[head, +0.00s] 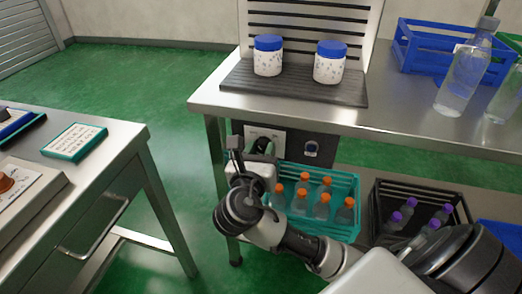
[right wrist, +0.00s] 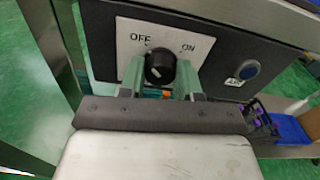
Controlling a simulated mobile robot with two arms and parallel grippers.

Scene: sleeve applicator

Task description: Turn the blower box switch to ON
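The blower box (right wrist: 105,40) has a white label plate with OFF on the left and ON on the right. Its black round switch knob (right wrist: 160,68) carries a pale mark, whose exact heading is hard to read. In the right wrist view, my right gripper (right wrist: 160,75) has one green finger on each side of the knob, very close to it. I cannot tell whether the fingers press on it. My left gripper is out of view.
A blue round button (right wrist: 249,69) sits right of the switch. Below are a teal crate (head: 335,229) of orange-capped bottles and a dark crate (head: 377,198) of purple-capped ones.

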